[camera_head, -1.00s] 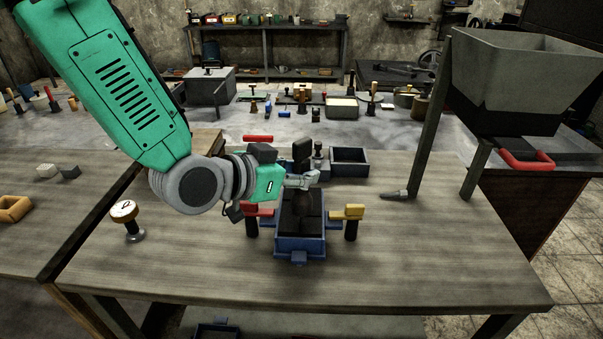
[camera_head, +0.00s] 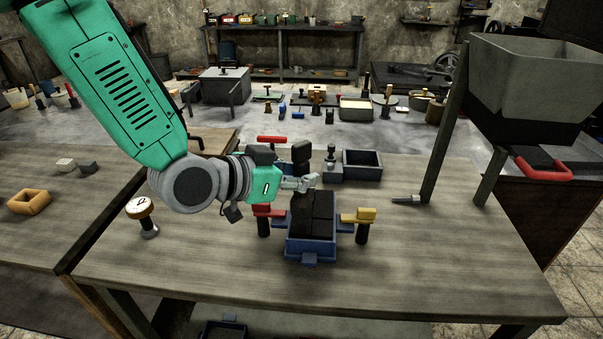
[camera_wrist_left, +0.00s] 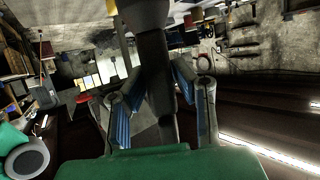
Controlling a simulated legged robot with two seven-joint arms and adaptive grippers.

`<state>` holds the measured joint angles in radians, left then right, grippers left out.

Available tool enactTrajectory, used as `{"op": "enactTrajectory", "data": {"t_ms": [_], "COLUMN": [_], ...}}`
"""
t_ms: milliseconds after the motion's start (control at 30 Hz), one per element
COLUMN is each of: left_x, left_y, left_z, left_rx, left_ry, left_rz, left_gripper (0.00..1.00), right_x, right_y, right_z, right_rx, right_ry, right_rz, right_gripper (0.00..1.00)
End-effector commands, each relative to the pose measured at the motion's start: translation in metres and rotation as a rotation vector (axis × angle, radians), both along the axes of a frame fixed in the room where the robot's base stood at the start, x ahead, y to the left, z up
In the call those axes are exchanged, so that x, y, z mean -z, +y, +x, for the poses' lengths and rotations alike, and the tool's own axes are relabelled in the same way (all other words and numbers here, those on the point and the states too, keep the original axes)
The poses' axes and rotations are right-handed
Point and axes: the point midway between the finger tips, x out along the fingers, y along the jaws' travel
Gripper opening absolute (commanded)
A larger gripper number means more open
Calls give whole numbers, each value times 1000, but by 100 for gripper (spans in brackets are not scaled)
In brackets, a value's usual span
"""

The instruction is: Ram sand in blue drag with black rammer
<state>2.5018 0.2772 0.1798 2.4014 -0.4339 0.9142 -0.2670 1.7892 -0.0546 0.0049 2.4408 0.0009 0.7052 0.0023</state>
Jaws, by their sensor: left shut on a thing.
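The blue drag (camera_head: 311,253) stands on the wooden table with dark sand (camera_head: 322,212) in it. My left gripper (camera_head: 305,183) is shut on the black rammer (camera_head: 302,151), which stands roughly upright. The rammer's lower part is over the back left part of the drag; dark on dark, I cannot tell whether it touches the sand. In the left wrist view the gripper's fingers (camera_wrist_left: 161,108) close around the dark rammer (camera_wrist_left: 152,78). My right gripper is not in view.
Behind are a dark empty box (camera_head: 362,166) and a small metal tool (camera_head: 331,163). A round-topped tool (camera_head: 142,212) stands left. A grey hopper (camera_head: 530,85) rises right. The front table is clear.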

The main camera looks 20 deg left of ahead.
Motion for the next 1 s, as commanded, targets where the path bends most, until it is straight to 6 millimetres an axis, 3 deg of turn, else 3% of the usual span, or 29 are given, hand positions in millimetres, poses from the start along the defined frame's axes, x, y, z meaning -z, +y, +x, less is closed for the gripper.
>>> {"op": "enactTrajectory", "data": {"t_ms": [467, 1000], "left_x": [29, 24], "left_y": [2, 1], "left_z": [0, 0], "left_rx": [0, 0], "left_ry": [-2, 0], "left_rz": [-2, -1], "left_gripper": [0, 0], "right_x": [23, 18], "right_y": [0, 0], "right_z": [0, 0], "right_rx": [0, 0], "right_ry": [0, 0], "right_rz": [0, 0], "right_gripper": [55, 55]}}
